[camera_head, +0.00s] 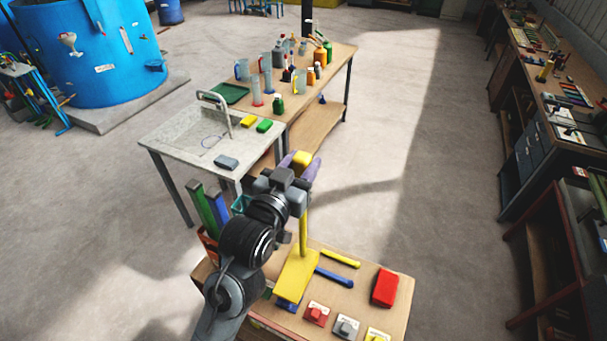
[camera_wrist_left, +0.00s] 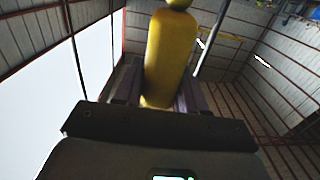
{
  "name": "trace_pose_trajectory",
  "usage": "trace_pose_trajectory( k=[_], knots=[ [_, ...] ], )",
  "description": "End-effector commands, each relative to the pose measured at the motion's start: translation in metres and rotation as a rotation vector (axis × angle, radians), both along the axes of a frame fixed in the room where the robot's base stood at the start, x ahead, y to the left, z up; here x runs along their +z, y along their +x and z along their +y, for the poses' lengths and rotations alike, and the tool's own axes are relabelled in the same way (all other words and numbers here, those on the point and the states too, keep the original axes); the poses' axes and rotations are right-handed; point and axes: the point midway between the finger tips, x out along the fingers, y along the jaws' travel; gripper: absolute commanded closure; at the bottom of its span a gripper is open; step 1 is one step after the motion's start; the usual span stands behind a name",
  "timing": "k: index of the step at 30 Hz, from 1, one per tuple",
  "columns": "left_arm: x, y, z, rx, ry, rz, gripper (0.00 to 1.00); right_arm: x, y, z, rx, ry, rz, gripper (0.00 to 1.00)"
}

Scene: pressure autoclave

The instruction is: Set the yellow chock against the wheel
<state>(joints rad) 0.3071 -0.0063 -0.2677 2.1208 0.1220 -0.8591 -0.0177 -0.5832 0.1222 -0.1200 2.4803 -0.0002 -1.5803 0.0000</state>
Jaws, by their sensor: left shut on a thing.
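My left gripper (camera_head: 301,165) reaches in over the near table, its purple fingers shut on a yellow piece (camera_head: 301,157). In the left wrist view the left gripper (camera_wrist_left: 155,88) holds this rounded yellow piece (camera_wrist_left: 168,60) between its fingers, with a knob at its far end. Below the gripper a yellow block (camera_head: 296,277) with an upright yellow bar shows over the near table. My wrist hides the stretch between, so I cannot tell whether bar and held piece are one. I cannot make out a wheel. My right gripper is not in view.
The near table (camera_head: 396,318) also holds a red block (camera_head: 384,288), blue and yellow bars and several small blocks. A sink table (camera_head: 170,135) and a bench with bottles (camera_head: 340,60) stand behind. Open floor (camera_head: 430,190) lies to the right, before a long workbench.

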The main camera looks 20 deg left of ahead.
Motion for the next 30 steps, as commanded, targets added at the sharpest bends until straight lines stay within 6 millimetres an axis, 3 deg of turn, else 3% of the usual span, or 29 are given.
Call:
trace_pose_trajectory(
  k=[6, 12, 20, 30],
  knots=[
    [-0.019, 0.039, 0.009, 0.001, -0.001, -0.005, 1.00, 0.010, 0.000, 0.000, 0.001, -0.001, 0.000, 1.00],
    [-0.033, 0.061, 0.014, 0.000, -0.001, -0.007, 1.00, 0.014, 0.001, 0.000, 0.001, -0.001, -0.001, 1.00],
    [-0.041, 0.069, 0.016, 0.000, -0.002, -0.007, 1.00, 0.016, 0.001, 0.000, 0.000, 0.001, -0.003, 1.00],
    [-0.074, 0.069, 0.016, 0.000, -0.001, -0.006, 1.00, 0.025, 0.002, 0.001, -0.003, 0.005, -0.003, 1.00]
  ],
)
